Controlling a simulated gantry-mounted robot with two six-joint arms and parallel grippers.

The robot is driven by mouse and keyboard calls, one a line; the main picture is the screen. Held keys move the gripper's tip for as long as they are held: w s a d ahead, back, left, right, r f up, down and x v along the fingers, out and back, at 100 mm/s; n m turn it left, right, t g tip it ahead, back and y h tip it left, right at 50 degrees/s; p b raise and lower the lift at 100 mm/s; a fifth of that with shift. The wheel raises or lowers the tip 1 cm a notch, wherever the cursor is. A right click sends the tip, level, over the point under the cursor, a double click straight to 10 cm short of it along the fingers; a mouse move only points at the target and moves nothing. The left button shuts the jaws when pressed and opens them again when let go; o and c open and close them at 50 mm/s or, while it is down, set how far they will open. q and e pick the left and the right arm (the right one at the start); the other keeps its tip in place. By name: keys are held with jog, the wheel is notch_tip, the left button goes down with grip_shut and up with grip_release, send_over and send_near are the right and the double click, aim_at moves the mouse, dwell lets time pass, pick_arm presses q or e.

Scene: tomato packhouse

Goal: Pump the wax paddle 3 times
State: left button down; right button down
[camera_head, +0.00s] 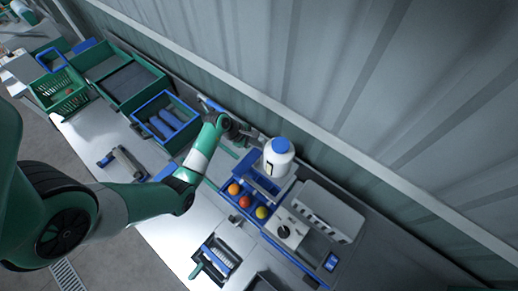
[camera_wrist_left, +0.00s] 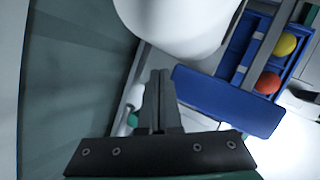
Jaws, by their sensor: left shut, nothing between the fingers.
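The wax paddle appears to be the flat blue plate (camera_head: 254,183) beside the white bottle (camera_head: 279,165) with a blue cap. In the left wrist view the blue plate (camera_wrist_left: 222,101) lies to the right of my fingers, with a gap between them. The bottle's white body (camera_wrist_left: 180,22) fills the top of that view. My right gripper is in neither view.
A blue tray holds orange, red and yellow tomatoes (camera_head: 245,201). A white box with a black knob (camera_head: 284,231) and a grey slotted crate (camera_head: 323,213) stand right of it. Green and blue crates (camera_head: 135,87) line the back left. The corrugated wall (camera_head: 300,80) runs close behind the bench.

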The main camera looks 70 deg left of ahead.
pick_arm(q)
jog(key=shift+s+d+f+b, duration=0.15)
jog(key=shift+f+b, duration=0.15)
jog(key=shift+f, duration=0.35)
jog(key=shift+s+f+b, duration=0.1)
jog(key=shift+f+b, duration=0.15)
jog(key=shift+f, duration=0.35)
dwell(0.5)
dwell(0.5)
jog(key=shift+r+p, duration=0.5)
jog(key=shift+s+d+r+p, duration=0.1)
jog(key=shift+d+r+p, duration=0.05)
jog(key=shift+r+p, duration=0.8)
jog(key=shift+f, duration=0.15)
jog(key=r+p, duration=0.1)
jog(key=w+r+p, duration=0.1)
jog(key=r+p, duration=0.2)
jog(key=r, duration=0.1)
jog(key=shift+w+a, duration=0.15)
jog(key=shift+a, duration=0.2)
